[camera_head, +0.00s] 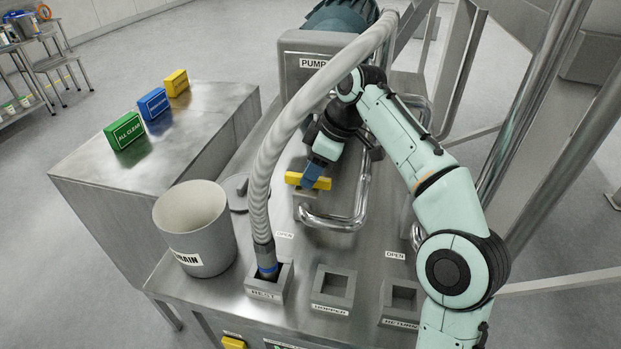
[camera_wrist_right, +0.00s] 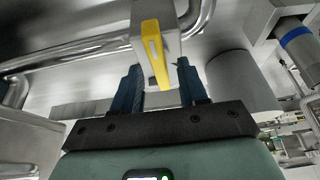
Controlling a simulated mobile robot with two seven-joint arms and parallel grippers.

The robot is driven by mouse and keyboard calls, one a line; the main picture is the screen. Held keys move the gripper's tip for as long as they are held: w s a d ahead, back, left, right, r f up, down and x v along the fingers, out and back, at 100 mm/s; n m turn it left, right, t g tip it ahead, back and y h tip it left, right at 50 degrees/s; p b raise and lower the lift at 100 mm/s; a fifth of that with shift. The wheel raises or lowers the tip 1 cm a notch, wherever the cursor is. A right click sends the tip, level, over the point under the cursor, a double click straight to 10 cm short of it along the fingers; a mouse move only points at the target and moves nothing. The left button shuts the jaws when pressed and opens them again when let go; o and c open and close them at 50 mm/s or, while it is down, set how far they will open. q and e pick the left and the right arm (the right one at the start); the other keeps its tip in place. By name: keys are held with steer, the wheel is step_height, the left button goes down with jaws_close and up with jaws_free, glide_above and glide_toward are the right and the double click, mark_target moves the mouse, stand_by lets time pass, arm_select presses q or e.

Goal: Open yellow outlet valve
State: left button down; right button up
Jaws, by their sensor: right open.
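The yellow outlet valve handle (camera_head: 322,184) is a short flat bar on a steel block below the pump, lying roughly left to right in the head view. In the right wrist view the handle (camera_wrist_right: 157,60) points down from its block, its lower end between the two dark blue fingers. My right gripper (camera_head: 312,174) is at the handle, its fingers partly covering the bar's middle. In the right wrist view the gripper (camera_wrist_right: 160,86) is open, with a finger on each side and visible gaps to the handle. My left gripper is not in view.
A ribbed hose (camera_head: 271,145) curves from the pump side down into the REST socket (camera_head: 263,290). A grey drain bucket (camera_head: 207,243) stands left of it. Bent steel pipes (camera_head: 335,222) run close to the valve. Two OPEN labels mark the deck. Signal blocks stand on the left cabinet (camera_head: 90,167).

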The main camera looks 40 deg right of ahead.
steer(key=shift+w+a+f, duration=0.15)
steer(key=shift+w+f, duration=0.05)
steer(key=shift+f, duration=0.35)
jaws_close()
